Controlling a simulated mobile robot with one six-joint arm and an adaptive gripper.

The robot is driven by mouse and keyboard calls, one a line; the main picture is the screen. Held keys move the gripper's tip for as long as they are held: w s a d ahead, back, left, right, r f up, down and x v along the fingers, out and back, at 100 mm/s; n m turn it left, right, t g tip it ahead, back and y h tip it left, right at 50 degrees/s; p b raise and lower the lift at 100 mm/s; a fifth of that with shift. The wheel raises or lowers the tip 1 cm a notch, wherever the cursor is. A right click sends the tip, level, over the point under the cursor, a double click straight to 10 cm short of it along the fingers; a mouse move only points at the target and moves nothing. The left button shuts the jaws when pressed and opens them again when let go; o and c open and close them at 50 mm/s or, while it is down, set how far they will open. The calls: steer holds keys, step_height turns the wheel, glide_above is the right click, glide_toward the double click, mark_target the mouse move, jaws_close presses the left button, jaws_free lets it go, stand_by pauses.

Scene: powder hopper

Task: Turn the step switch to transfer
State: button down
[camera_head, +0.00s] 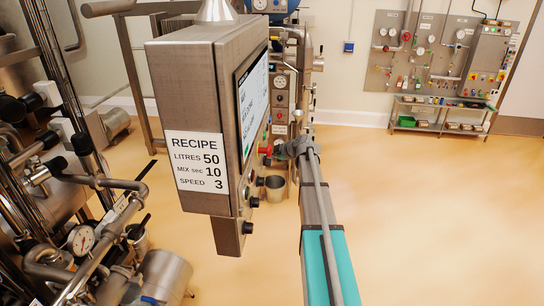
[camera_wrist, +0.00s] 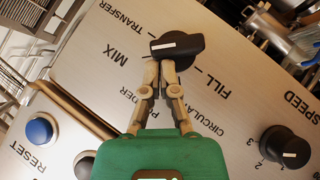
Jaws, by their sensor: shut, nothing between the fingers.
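The step switch (camera_wrist: 178,45) is a black knob with a white pointer mark, at the upper middle of the wrist view. Its mark points left, near the TRANSFER and MIX labels; I cannot tell exactly which one it lines up with. The FILL, CIRCULATE and POWDER labels lie below it. My gripper (camera_wrist: 167,66) is shut and empty, its fingertips together at the knob's lower edge. I cannot tell whether they touch it. In the head view my gripper (camera_head: 281,150) is at the right side of the control box (camera_head: 190,90), and the switch cannot be made out.
The wrist view shows a SPEED knob (camera_wrist: 285,147) at lower right and a blue RESET button (camera_wrist: 39,131) at lower left. In the head view a red button (camera_head: 265,150) and a screen (camera_head: 253,100) are on the box.

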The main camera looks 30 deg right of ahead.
steer(key=shift+w+d, duration=0.15)
stand_by(0.5)
steer(key=shift+w+d+f, duration=0.15)
steer(key=shift+w+d, duration=0.4)
steer(key=shift+w, duration=0.25)
stand_by(0.5)
steer(key=shift+s+a, duration=0.1)
stand_by(0.4)
steer(key=shift+s+a+f+b, duration=0.3)
steer(key=shift+s+a+b, duration=0.1)
steer(key=shift+s, duration=0.2)
stand_by(0.4)
steer(key=shift+d, duration=0.15)
